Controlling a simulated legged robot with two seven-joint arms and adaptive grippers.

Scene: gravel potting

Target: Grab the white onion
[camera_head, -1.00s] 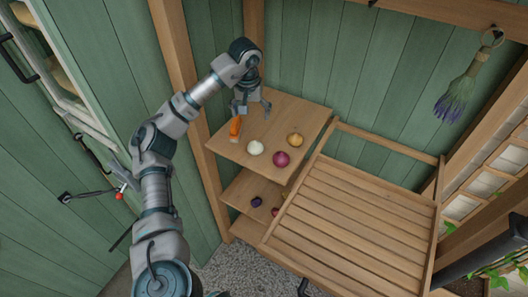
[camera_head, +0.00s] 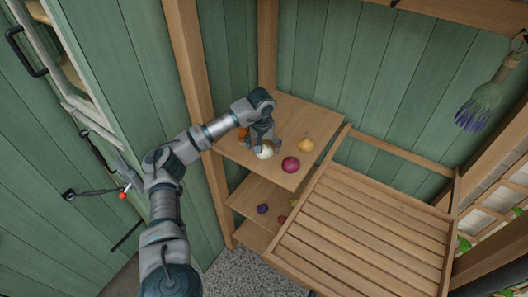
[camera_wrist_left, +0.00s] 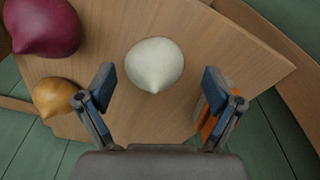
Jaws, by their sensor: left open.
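The white onion (camera_head: 265,152) lies on the top wooden shelf, partly covered by my left gripper (camera_head: 263,141) in the head view. In the left wrist view the white onion (camera_wrist_left: 154,65) sits ahead of and between the fingers of my left gripper (camera_wrist_left: 160,88), its pointed tip toward the palm. The gripper is open and empty, and the fingers appear apart from the onion. My right gripper does not show.
A red onion (camera_head: 291,164) and a yellow onion (camera_head: 306,145) lie to the right on the top shelf (camera_head: 318,122). An orange item (camera_head: 243,133) lies left, partly hidden. Lower shelves hold small dark items (camera_head: 263,209). A slatted wooden bench (camera_head: 365,225) stands right.

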